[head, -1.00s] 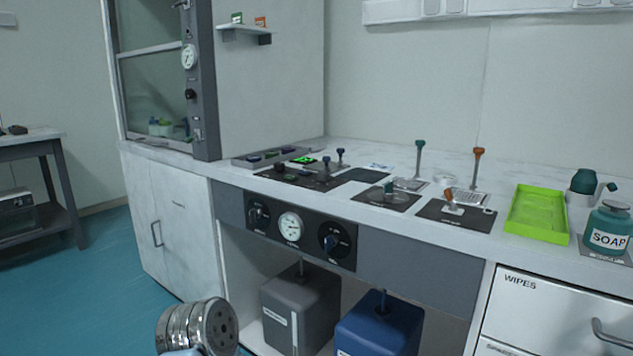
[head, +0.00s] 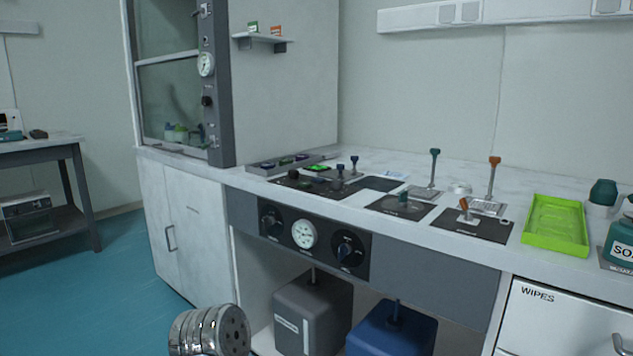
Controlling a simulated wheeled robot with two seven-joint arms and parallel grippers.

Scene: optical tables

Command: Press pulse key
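Several small controls stand on dark pads on the white bench; their labels are too small to read, so I cannot tell which is the pulse key. One pad (head: 486,228) at the right carries a small orange-tipped lever (head: 465,205). The middle pad (head: 388,210) carries a low round part with a green knob (head: 404,196). Neither of my grippers shows; only a silver ribbed part, apparently of my own arm, is at the bottom edge.
A lime-green tray (head: 555,228) and a soap bottle (head: 622,240) stand on the bench's right. Two taller levers, green-topped (head: 434,165) and orange-topped (head: 493,172), stand behind the pads. A glass-fronted cabinet (head: 172,85) rises at the left.

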